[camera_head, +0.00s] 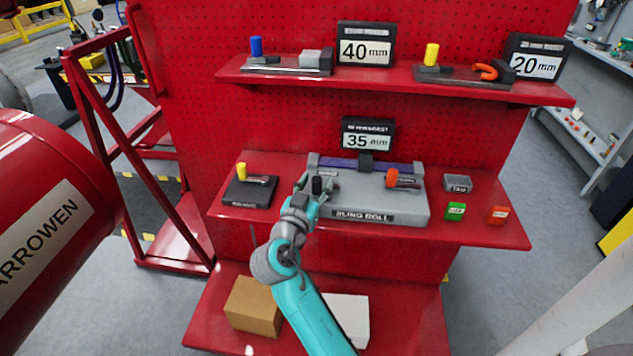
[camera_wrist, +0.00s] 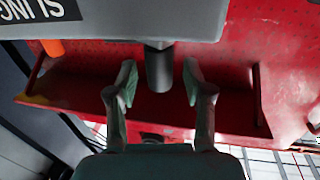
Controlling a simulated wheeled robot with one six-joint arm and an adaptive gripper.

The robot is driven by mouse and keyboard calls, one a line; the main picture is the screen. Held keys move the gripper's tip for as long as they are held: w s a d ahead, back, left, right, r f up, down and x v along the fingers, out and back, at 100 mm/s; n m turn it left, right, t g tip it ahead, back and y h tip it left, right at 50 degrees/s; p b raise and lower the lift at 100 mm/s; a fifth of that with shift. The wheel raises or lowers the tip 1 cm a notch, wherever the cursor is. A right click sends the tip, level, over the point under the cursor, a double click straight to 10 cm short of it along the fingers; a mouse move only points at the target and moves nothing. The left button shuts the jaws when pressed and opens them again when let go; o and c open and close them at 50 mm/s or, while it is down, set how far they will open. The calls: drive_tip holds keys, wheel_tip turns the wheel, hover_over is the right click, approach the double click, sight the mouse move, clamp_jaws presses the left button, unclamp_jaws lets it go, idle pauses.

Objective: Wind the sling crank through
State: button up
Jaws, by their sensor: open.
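The grey sling roll unit (camera_head: 400,210) sits on the middle shelf, with a purple sling band (camera_head: 345,164) along its back. Its dark crank handle (camera_head: 318,185) stands up at the unit's left side, and an orange-topped lever (camera_head: 392,178) is on the right. My gripper (camera_head: 310,190) is at the crank handle. In the wrist view my gripper (camera_wrist: 159,82) is open, with one finger on either side of the dark handle (camera_wrist: 159,62). Gaps show between handle and fingers. The crank's arm is mostly hidden by my gripper.
A dark block with a yellow knob (camera_head: 241,171) stands left of the unit. A grey tag tray (camera_head: 458,183), a green block (camera_head: 455,211) and a red-orange block (camera_head: 497,214) are to the right. A 35 mm display (camera_head: 368,135) stands behind. An upper shelf (camera_head: 390,80) overhangs.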

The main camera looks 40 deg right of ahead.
drive_tip(key=shift+w+d, duration=0.25)
drive_tip(key=shift+d, duration=0.25)
clamp_jaws()
drive_tip(key=shift+w+m+g+h, duration=0.4)
drive_tip(key=shift+m+g, duration=0.2)
drive_tip(key=shift+g, duration=0.3)
drive_tip(key=shift+w+d+m+g+h, duration=0.1)
drive_tip(key=shift+d+m+g+h, duration=0.1)
drive_tip(key=shift+m+g, duration=0.45)
drive_tip(key=shift+w+d+m+g+h, duration=0.1)
drive_tip(key=shift+m+g+h, duration=0.2)
drive_tip(key=shift+g, duration=0.55)
unclamp_jaws()
